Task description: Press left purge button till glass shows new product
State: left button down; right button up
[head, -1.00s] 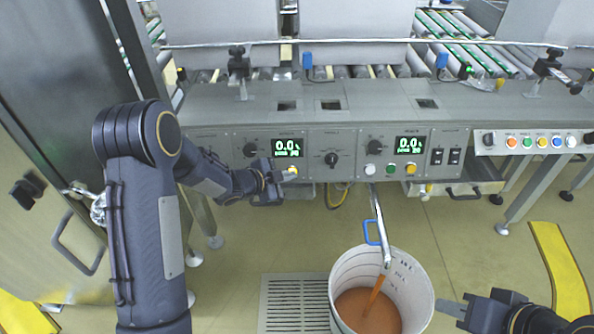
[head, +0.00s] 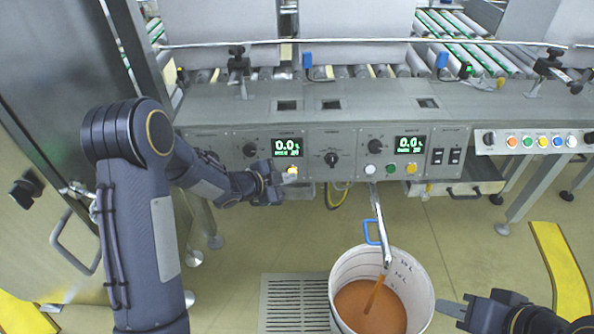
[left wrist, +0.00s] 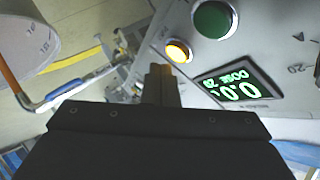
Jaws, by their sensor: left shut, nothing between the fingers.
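My left gripper (head: 287,178) is shut and empty, its tips at the lit yellow purge button (head: 292,169) on the left control panel. The left wrist view also shows the lit button (left wrist: 178,51) just past the fingertips (left wrist: 162,84); I cannot tell if they touch it. The left display (head: 287,147) reads 0.0. An orange-brown stream (head: 374,294) runs from the metal spout (head: 379,228) into a white bucket (head: 344,270) holding orange-brown liquid (head: 352,302). I cannot make out a sight glass. My right gripper (head: 452,307) is low, right of the bucket.
A button strip (head: 540,142) sits further right. A floor grate (head: 293,302) lies left of the bucket. A large green button (left wrist: 213,19) shows in the left wrist view.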

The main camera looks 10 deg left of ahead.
pick_arm(q)
jog(key=shift+s+d+r+b, duration=0.15)
jog(key=shift+s+r, duration=0.15)
jog(key=shift+s, duration=0.5)
jog(key=shift+s+d+r+b, duration=0.15)
jog(key=shift+s+r, duration=0.1)
jog(key=shift+s, duration=0.5)
jog(key=shift+s+d+r+b, duration=0.15)
jog(key=shift+s+r, duration=0.15)
jog(key=shift+s, duration=0.5)
